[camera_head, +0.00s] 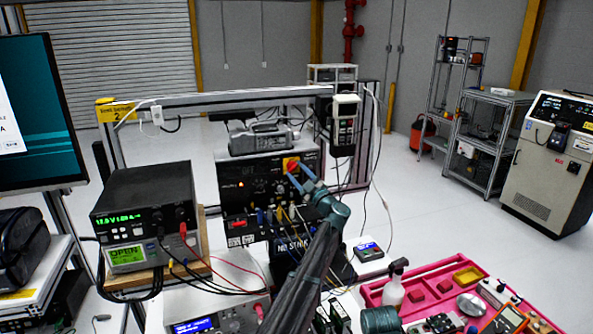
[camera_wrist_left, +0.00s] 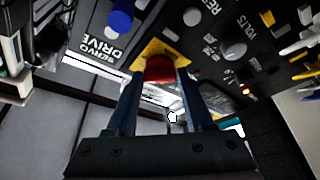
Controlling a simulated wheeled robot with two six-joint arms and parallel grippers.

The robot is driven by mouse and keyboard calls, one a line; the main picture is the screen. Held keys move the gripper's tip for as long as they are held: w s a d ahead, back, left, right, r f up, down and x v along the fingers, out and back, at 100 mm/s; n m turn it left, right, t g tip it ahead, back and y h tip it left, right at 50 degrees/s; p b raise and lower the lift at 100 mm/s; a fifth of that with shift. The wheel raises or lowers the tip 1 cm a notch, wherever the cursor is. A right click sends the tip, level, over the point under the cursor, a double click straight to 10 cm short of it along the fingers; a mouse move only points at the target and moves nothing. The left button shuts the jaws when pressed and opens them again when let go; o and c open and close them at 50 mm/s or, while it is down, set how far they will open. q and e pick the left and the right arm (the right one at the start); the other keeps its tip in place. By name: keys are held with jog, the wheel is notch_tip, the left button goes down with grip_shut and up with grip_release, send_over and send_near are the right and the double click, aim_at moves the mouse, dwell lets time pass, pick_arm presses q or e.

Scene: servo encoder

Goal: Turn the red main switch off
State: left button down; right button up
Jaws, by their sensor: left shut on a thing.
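The red main switch (camera_head: 291,163) is a red knob on a yellow plate, on the upper right of the black servo drive panel (camera_head: 236,190). My left gripper (camera_head: 294,173) reaches up to it from below, with its blue fingers at the knob. In the left wrist view the red knob (camera_wrist_left: 159,69) sits between the two fingertips, in front of its yellow plate (camera_wrist_left: 170,49). The left gripper (camera_wrist_left: 158,76) is shut on the knob. The fingers hide the knob's sides, and its exact angle is hard to tell. My right gripper does not show.
A blue knob (camera_wrist_left: 122,17) and grey knobs are near the switch on the panel. Cables plug in below. A power supply (camera_head: 147,205) stands to the left, a handheld device (camera_head: 343,125) hangs at the right, and a pink tray (camera_head: 432,275) lies at lower right.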

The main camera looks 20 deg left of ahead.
pick_arm(q)
jog(key=n+p, duration=0.1)
jog(key=n, duration=0.1)
jog(key=n+g+p, duration=0.1)
jog(key=n, duration=0.1)
jog(key=r+n+g+p, duration=0.1)
jog(key=n, duration=0.1)
jog(key=shift+w+d+p, duration=0.1)
jog(key=shift+d+p, duration=0.05)
jog(key=shift+p, duration=0.2)
jog(key=shift+f+n+g+h+p, duration=0.1)
jog(key=shift+n+g+h+p, duration=0.3)
jog(key=shift+n+p, duration=0.5)
jog(key=shift+n+g+h+p, duration=0.2)
jog(key=shift+n+g+p, duration=0.3)
jog(key=shift+n, duration=0.7)
jog(key=shift+c, duration=1.4)
grip_release()
jog(key=v, duration=1.3)
jog(key=shift+s+d, duration=0.3)
